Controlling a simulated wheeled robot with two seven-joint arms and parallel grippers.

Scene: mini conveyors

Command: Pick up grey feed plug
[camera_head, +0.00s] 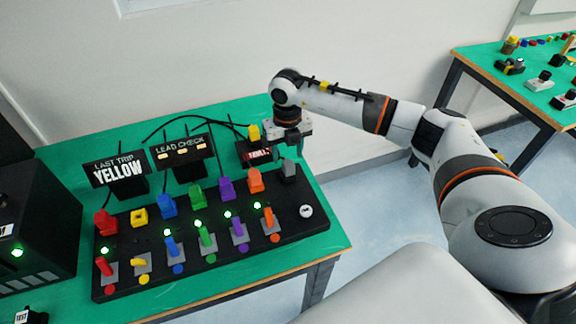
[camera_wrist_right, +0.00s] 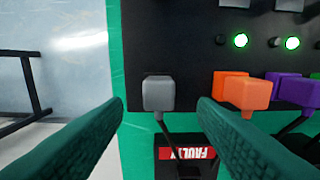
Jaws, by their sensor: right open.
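The grey feed plug (camera_head: 289,171) sits at the right end of the back row of plugs on the black panel. In the right wrist view the grey plug (camera_wrist_right: 158,93) lies between the fingertips, with gaps on both sides and a cable running from it. My right gripper (camera_head: 288,146) is open above and a little behind the plug in the head view. Its green fingers show in the right wrist view (camera_wrist_right: 160,104). The orange plug (camera_head: 255,180) is the plug's neighbour; in the wrist view it (camera_wrist_right: 241,93) is close to one finger. My left gripper is not in view.
The black panel (camera_head: 120,289) holds coloured plugs, levers and lit green lamps. Signs reading "LAST TRIP YELLOW" (camera_head: 117,172) and "LEAD CHECK" (camera_head: 180,147) stand behind it. A "FAULTY" box (camera_wrist_right: 186,156) is near the grey plug. Bare green tabletop (camera_head: 325,238) lies right of the panel.

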